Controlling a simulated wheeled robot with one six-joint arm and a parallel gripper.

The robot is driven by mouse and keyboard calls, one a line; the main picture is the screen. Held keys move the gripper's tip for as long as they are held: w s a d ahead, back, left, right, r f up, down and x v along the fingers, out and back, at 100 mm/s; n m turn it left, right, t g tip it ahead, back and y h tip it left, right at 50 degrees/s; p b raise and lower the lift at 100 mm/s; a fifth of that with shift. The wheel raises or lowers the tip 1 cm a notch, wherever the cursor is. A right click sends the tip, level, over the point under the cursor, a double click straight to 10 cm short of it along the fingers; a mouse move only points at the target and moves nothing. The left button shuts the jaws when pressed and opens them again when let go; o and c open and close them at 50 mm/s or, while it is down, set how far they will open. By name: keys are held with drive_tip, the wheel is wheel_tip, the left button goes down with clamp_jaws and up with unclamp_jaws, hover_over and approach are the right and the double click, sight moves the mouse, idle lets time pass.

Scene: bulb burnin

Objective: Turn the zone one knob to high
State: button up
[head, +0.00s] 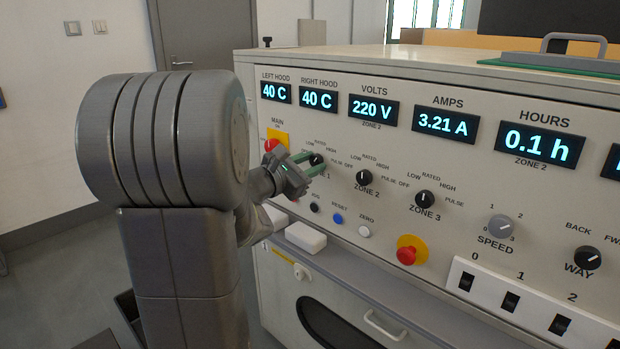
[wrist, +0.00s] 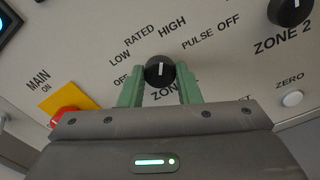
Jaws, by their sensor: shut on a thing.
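The zone one knob (head: 316,160) is a small black dial with a white pointer line, on the sloped panel of the grey bench. In the wrist view the knob (wrist: 160,69) sits between my gripper's two green fingertips (wrist: 160,78), one on each side. My gripper (head: 308,163) is shut on it. The pointer line looks about upright in the wrist view, toward the gap between RATED and HIGH; the exact mark is hard to tell. The fingers hide part of the ZONE 1 label.
The zone 2 knob (head: 364,177) and zone 3 knob (head: 424,199) are to the right. A red main button on a yellow plate (wrist: 65,112) is close to the left finger. Small push buttons, including a blue one (head: 338,218), lie below.

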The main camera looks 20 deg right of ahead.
drive_tip(key=shift+m+b, duration=0.45)
drive_tip(key=shift+m, duration=0.05)
drive_tip(key=shift+f, duration=0.1)
drive_tip(key=o, duration=1)
drive_tip(key=p+v, duration=0.2)
drive_tip(key=v, duration=1.2)
drive_tip(key=shift+d, duration=0.1)
drive_tip(key=b+x, duration=0.2)
drive_tip(key=x, duration=1.1)
drive_tip(key=shift+w+d, duration=0.2)
drive_tip(key=shift+d, duration=0.15)
